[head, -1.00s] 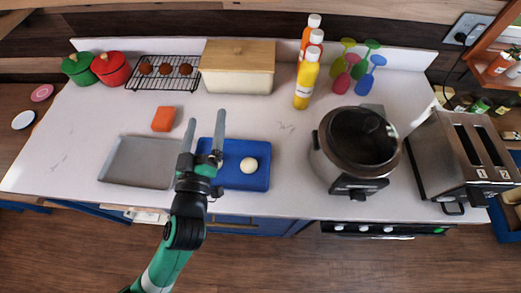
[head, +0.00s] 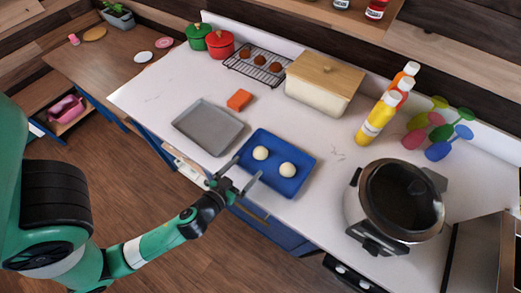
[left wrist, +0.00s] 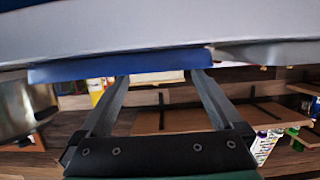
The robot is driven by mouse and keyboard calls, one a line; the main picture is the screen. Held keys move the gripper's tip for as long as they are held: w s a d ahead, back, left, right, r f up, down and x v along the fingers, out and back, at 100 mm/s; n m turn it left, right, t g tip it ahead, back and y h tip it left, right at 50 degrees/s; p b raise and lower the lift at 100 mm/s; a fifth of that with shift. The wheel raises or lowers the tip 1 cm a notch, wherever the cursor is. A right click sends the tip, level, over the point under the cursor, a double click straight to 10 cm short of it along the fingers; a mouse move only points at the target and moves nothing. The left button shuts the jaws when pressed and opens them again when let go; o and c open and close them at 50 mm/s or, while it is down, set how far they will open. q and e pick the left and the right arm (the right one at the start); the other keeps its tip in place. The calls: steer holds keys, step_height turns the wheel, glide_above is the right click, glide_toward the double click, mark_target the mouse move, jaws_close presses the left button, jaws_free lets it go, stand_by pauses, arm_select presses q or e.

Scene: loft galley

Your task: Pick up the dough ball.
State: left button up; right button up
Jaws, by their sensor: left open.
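Two pale dough balls, a left one (head: 260,153) and a right one (head: 288,169), sit in the blue tray (head: 300,154) on the white counter. My left gripper (head: 250,164) is open and empty at the tray's near edge, with its fingers pointing toward the balls. I cannot tell its exact height from the head view. In the left wrist view the open fingers (left wrist: 161,76) reach toward a blue band that looks like the tray's side (left wrist: 120,66). No dough ball shows in that view. My right gripper is in neither view.
A grey tray (head: 208,127) and an orange block (head: 239,99) lie left of the blue tray. A bread box (head: 318,92) and bottles (head: 377,120) stand behind. A cooker (head: 398,205) stands to the right. The counter between the blue tray and cooker is clear.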

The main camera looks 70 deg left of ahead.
mark_target(257, 157)
arm_select(q)
steer(key=shift+x, duration=0.85)
steer(key=shift+w+a+r+p, duration=0.1)
steer(key=shift+w+a+p, duration=0.2)
steer(key=shift+p, duration=0.1)
steer(key=p+x, duration=0.1)
steer(key=x, duration=0.3)
steer(key=shift+w, duration=0.25)
steer(key=c, duration=1.4)
